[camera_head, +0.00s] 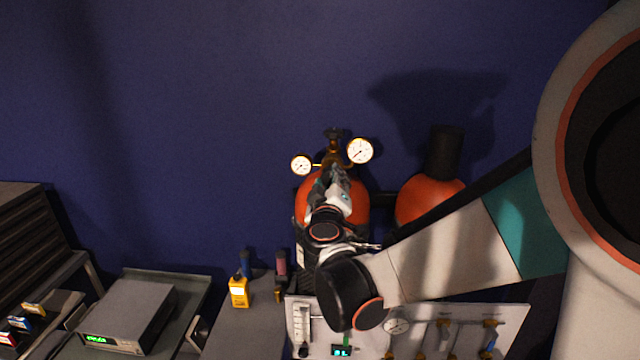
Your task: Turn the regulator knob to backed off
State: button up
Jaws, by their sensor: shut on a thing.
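The regulator (334,150) is a brass fitting with two round white gauges, a small left gauge (301,165) and a larger right gauge (360,150). It sits on top of an orange cylinder (359,205) against the blue wall. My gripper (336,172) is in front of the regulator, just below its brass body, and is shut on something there. The regulator knob is hidden behind my gripper, so its turn position does not show.
A second orange cylinder (425,198) with a black cap stands to the right, behind my arm. A panel (470,345) with a gauge and valves is below. A yellow device (239,291) stands on the grey bench. A grey instrument (128,314) is at lower left.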

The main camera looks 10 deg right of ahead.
dwell(0.3)
jog(key=o, duration=1.1)
jog(key=shift+c, duration=0.2)
notch_tip(320, 180, up, 10)
